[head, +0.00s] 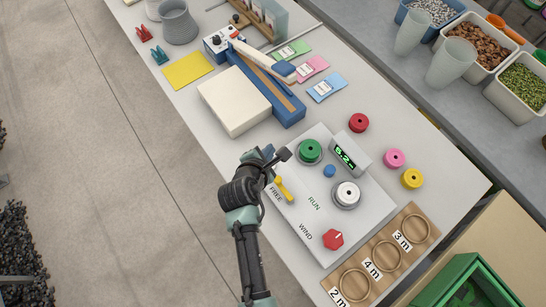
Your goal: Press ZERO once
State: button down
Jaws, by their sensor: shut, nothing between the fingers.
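A white winding panel (300,219) lies on the bench with the words FREE, RUN and WIND on it. It carries a green spool (310,151), a white spool (346,194), a yellow lever (283,188) near FREE, a red knob (333,239) near WIND, and a small grey display (350,155) with green digits starting 5.2. A small blue button (330,171) sits between the spools, below the display. I cannot read ZERO anywhere. My gripper (284,154) is shut and empty, over the panel's upper left edge, left of the green spool and apart from the blue button.
Red (359,123), pink (395,158) and yellow (412,179) spools stand right of the panel. A wooden board (375,256) with rings marked 2 m, 4 m and 3 m lies below. A cream block (234,102) and blue sealer (281,105) stand above left.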

jog(key=shift+f+b, duration=3.8)
jog(key=shift+b, duration=0.15)
jog(key=shift+f+b, duration=0.4)
jog(key=shift+f, duration=0.25)
jog(key=shift+f, duration=0.4)
jog(key=shift+f+b, duration=0.4)
jog(key=shift+f, duration=0.05)
jog(key=shift+r, duration=0.1)
jog(key=shift+r+p, duration=0.8)
jog(key=shift+p, duration=0.25)
jog(key=shift+r, duration=0.1)
